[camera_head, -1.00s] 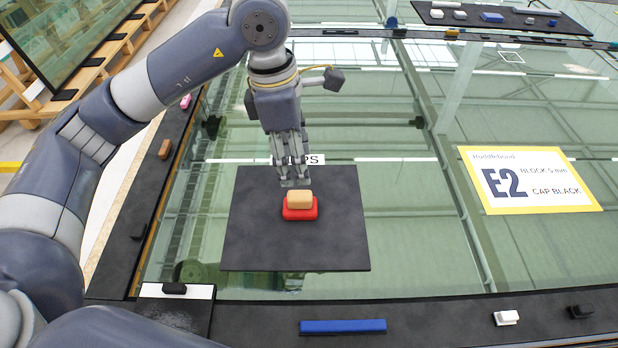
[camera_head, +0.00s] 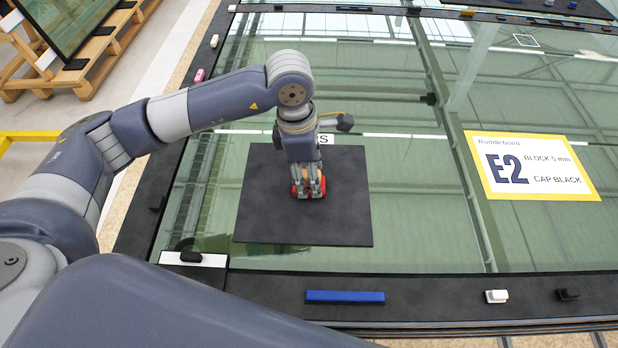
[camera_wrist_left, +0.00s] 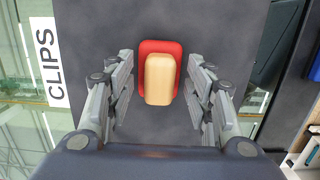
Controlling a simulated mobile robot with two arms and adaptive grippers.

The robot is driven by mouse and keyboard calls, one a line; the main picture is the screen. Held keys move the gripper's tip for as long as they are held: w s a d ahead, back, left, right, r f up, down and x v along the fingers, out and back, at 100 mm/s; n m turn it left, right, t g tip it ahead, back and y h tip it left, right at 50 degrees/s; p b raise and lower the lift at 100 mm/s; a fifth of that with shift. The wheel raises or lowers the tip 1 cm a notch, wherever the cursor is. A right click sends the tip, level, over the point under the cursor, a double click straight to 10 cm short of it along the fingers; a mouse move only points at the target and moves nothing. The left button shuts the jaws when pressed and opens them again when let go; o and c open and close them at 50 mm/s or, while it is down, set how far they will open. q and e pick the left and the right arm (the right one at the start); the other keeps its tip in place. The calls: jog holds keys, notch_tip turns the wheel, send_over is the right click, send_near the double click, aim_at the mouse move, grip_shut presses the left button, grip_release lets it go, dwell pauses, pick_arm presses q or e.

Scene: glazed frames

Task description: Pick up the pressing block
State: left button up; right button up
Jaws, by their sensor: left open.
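The pressing block is a tan wooden piece (camera_wrist_left: 159,80) on a red base (camera_wrist_left: 172,46); in the left wrist view it lies between my open fingers, with a gap on each side. The block rests on a black square mat (camera_head: 345,220). My right gripper is not in view.
The mat lies on a large glass pane (camera_head: 400,200). A yellow-edged E2 card (camera_head: 531,166) lies to the right. A blue bar (camera_head: 345,297), a white block (camera_head: 496,296) and a black block (camera_head: 567,294) sit on the near black border. A CLIPS label (camera_wrist_left: 47,62) is beside the mat.

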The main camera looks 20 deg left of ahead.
pick_arm(q)
jog(key=shift+c, duration=1.4)
jog(key=c, duration=0.6)
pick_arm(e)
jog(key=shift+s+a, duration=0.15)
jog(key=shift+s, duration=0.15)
